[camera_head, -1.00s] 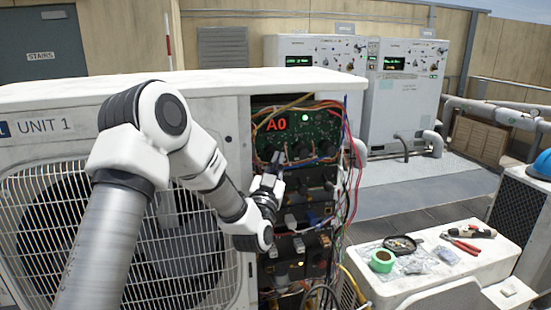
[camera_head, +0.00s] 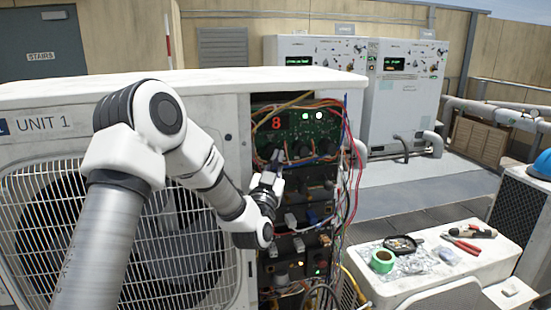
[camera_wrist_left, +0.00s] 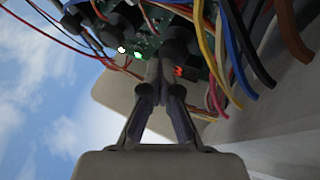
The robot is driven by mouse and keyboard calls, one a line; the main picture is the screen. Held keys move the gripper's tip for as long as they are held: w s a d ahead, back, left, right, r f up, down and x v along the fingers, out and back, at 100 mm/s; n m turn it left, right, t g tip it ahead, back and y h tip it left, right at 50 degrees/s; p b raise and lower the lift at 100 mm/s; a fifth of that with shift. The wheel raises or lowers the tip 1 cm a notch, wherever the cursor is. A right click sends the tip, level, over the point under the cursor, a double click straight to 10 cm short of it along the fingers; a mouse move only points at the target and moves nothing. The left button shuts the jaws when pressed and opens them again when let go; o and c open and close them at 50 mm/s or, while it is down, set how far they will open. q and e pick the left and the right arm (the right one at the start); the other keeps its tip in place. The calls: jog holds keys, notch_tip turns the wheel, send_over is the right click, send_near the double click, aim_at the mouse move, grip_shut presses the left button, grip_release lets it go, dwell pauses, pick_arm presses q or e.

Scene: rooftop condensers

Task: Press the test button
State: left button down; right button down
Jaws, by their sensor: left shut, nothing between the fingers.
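The open electrical bay of the unit labelled UNIT 1 (camera_head: 44,124) holds a green circuit board (camera_head: 322,131) with a red display (camera_head: 276,123) reading 8 and two lit lamps (camera_head: 311,116). A row of dark round parts runs along the board's lower edge; I cannot tell which is the test button. My left gripper (camera_head: 276,160) is shut and empty, its tips at or very near these parts. In the left wrist view the closed fingertips (camera_wrist_left: 160,85) point at the board, and a green and a white lamp glow beside them. Contact is hard to tell. My right gripper is not in view.
Loose coloured wires (camera_head: 350,165) hang along the bay's right side. A white box (camera_head: 420,285) at the right bears green tape (camera_head: 382,261), red pliers (camera_head: 460,245) and a dark tray (camera_head: 400,244). Two tall cabinets (camera_head: 405,95) stand behind.

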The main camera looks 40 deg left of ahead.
pick_arm(q)
jog(key=shift+s+d, duration=0.1)
jog(key=s+d+b, duration=0.2)
jog(key=s+d, duration=0.2)
jog(key=shift+d, duration=0.3)
dwell(0.4)
dwell(0.5)
